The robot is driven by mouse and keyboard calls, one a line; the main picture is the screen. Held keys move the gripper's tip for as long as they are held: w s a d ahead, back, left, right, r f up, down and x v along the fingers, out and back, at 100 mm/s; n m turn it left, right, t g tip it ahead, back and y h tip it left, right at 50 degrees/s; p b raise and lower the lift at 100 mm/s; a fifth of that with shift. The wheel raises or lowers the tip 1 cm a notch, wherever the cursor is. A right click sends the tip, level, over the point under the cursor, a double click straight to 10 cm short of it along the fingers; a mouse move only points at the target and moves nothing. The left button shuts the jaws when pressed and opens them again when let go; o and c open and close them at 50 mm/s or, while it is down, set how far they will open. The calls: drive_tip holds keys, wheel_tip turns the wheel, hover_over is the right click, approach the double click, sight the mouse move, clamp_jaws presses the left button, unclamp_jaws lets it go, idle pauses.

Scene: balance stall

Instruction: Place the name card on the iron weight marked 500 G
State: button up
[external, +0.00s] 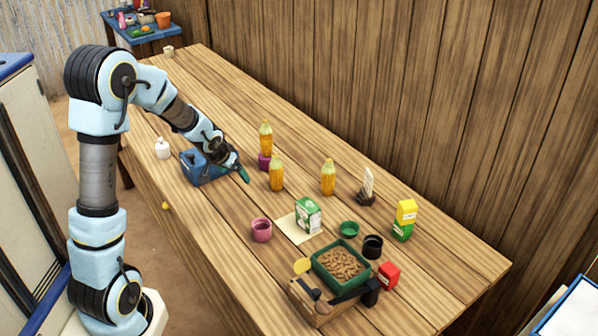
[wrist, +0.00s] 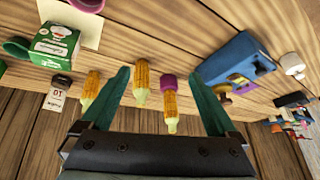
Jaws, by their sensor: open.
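A small white card (external: 368,181) with red and dark print stands upright at a dark base (external: 366,199), right of the middle of the table. In the wrist view the card (wrist: 54,101) is at the left, with its dark base (wrist: 62,80) above it. I cannot read 500 G on any object, so I cannot tell whether this base is the iron weight. My gripper (external: 242,174) is open and empty above the table, far left of the card, near a blue box. Its two green fingers (wrist: 157,76) are spread apart in the wrist view.
A blue box (external: 197,176) is beside my gripper. A green-and-white carton (external: 308,215), pink cup (external: 261,230), black cup (external: 373,246) and green tray (external: 318,262) are nearer the front. The far-left tabletop is mostly clear.

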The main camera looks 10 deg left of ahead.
drive_tip(key=s+a+f+n+g, duration=0.1)
drive_tip(key=s+a, duration=0.3)
drive_tip(key=s, duration=0.6)
drive_tip(key=s+a+n+g, duration=0.2)
drive_tip(key=s+a+g, duration=0.1)
drive_tip(key=s, duration=0.6)
drive_tip(key=shift+s+a+f+y, duration=0.35)
drive_tip(key=shift+a+y, duration=0.05)
drive_tip(key=shift+a, duration=0.1)
